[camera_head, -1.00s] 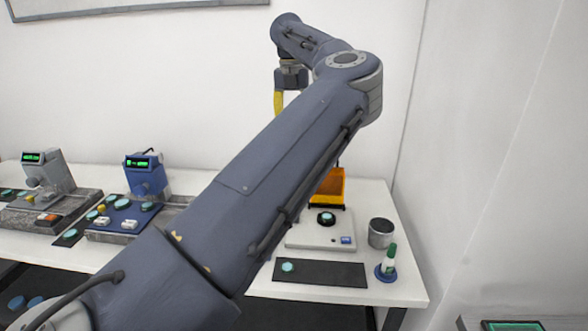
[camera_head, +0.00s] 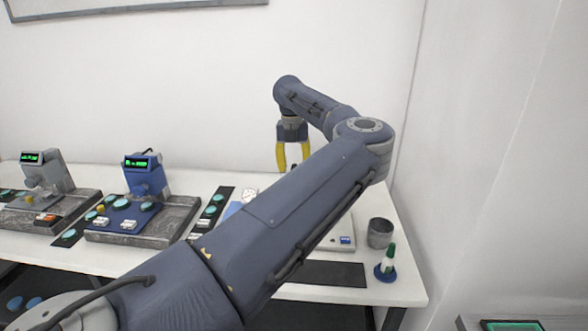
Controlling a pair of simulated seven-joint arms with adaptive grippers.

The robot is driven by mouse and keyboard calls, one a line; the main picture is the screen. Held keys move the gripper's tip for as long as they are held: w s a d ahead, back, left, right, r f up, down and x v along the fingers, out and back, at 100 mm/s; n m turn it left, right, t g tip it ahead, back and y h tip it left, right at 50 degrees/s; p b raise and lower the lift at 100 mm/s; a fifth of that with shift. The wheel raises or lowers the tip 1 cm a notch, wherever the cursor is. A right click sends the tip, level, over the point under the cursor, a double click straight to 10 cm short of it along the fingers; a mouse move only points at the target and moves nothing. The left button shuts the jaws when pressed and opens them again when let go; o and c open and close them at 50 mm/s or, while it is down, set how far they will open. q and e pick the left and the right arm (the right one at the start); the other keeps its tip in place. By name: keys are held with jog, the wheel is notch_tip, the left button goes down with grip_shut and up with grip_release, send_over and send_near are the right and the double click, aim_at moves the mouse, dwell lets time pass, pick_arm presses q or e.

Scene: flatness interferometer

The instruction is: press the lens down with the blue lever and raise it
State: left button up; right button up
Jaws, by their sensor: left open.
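My left gripper (camera_head: 293,164) has two yellow fingers, pointing down and apart, with nothing seen between them. It hangs above the back of the white table, right of the blue instrument. The blue instrument (camera_head: 145,178) has a green-lit display and stands on a dark base with teal round lenses (camera_head: 148,206). A similar grey instrument (camera_head: 43,172) stands to its left. I cannot make out a blue lever for certain. My left arm hides part of the table's middle and right. My right gripper is not in view.
A dark strip with teal discs (camera_head: 210,211) lies right of the blue instrument, near a small white dial (camera_head: 250,195). A grey cup (camera_head: 380,233) and a green-and-white bottle in a blue holder (camera_head: 386,264) stand at the right edge. A black mat (camera_head: 340,274) lies in front, partly covered.

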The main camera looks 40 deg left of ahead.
pick_arm(q)
jog(key=shift+f, duration=0.4)
grip_shut()
dwell(0.4)
